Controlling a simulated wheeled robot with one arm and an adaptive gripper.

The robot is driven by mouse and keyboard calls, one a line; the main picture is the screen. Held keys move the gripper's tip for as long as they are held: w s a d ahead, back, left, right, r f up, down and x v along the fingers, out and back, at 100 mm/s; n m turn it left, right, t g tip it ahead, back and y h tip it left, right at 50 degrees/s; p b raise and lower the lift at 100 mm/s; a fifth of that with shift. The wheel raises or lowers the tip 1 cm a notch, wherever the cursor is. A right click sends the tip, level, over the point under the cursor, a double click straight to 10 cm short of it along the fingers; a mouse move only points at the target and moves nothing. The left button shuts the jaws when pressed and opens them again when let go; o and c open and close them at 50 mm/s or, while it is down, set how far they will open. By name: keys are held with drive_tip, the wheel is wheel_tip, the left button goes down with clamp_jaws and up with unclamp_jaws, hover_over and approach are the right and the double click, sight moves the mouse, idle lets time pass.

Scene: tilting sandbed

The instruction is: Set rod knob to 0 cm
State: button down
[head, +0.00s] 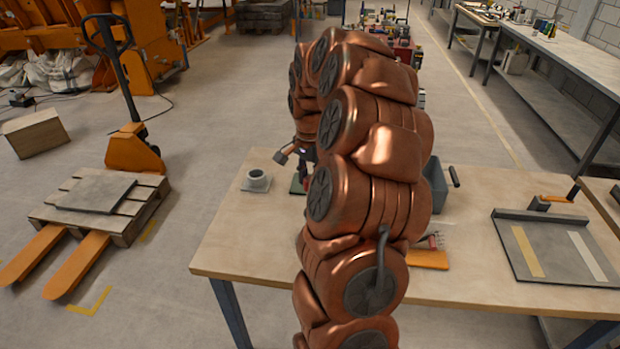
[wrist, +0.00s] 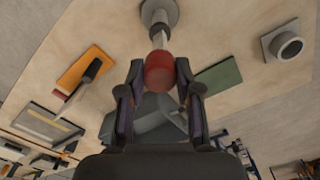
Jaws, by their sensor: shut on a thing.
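A dark red knob (wrist: 159,72) sits at the end of a light metal rod (wrist: 157,34) in the wrist view. The rod runs up to a round grey base (wrist: 160,12) at the top edge. My gripper (wrist: 160,76) is shut on the knob, with one finger on each side of it. In the head view my copper-coloured arm hides the knob and rod. No scale or rod reading is legible.
A green pad (wrist: 219,77) lies right of the knob. The table's front-left is clear.

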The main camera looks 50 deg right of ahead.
drive_tip(key=shift+f+b, duration=3)
drive_tip(key=shift+f, duration=0.1)
drive_tip(key=c, duration=0.8)
unclamp_jaws()
drive_tip(key=shift+o, duration=0.2)
drive_tip(key=shift+r, duration=0.1)
wheel_tip(320, 180, up, 12)
drive_tip(key=shift+a, duration=0.1)
